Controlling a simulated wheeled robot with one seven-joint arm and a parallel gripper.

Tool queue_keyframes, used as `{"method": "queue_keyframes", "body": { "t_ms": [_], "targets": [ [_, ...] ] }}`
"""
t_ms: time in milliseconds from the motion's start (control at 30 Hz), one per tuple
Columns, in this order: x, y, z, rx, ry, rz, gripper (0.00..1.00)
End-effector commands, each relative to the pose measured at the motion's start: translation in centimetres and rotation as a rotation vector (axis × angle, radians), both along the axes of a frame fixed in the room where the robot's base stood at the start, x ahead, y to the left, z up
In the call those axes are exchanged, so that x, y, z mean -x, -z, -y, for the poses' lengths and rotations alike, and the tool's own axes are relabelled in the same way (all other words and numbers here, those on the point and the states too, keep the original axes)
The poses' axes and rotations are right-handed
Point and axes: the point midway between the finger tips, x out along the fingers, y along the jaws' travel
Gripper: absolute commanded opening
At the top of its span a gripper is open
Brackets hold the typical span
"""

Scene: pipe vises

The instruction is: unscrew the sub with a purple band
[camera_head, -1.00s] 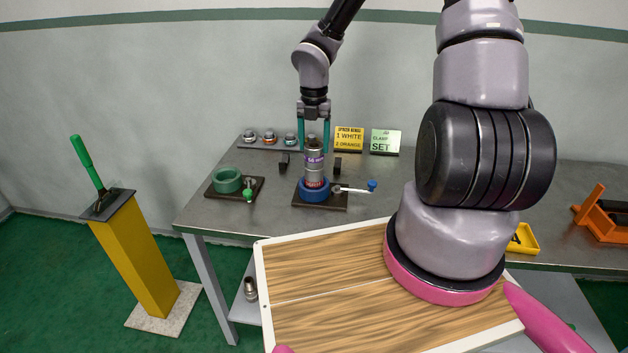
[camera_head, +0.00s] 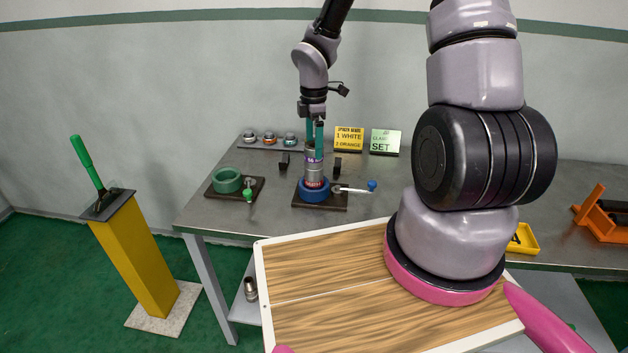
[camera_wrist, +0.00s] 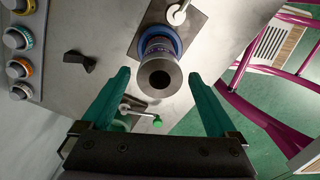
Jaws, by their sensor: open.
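The sub with a purple band (camera_head: 313,162) stands upright in the blue vise (camera_head: 313,193) on the table. My gripper (camera_head: 315,140) is above and around the top of the sub. In the wrist view its green fingers (camera_wrist: 160,90) are wide apart, one on each side of the sub, with gaps on both sides. The blue vise's handle with a blue knob (camera_head: 372,185) points right.
An empty green vise (camera_head: 227,181) stands to the left. Several banded rings (camera_head: 269,138) sit on a rack behind. Small black blocks (camera_head: 337,165) and yellow and green signs (camera_head: 349,139) stand nearby. A yellow tray (camera_head: 524,240) is at right.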

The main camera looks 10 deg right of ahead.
Motion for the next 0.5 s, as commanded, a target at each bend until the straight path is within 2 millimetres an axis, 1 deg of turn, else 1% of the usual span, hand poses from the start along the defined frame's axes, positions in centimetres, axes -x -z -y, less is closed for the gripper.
{"method": "queue_keyframes", "body": {
  "t_ms": [33,100,267,367,500],
  "targets": [
    [0.0,-0.03,-0.08,0.001,0.073,0.001,0.94],
    [-0.02,-0.03,-0.01,0.001,0.158,0.001,0.94],
    [0.0,-0.03,-0.01,0.001,0.266,0.001,0.94],
    [0.0,-0.04,-0.07,0.001,0.418,0.001,0.94],
    [0.0,-0.02,-0.12,0.001,0.706,0.002,0.94]
  ]
}}
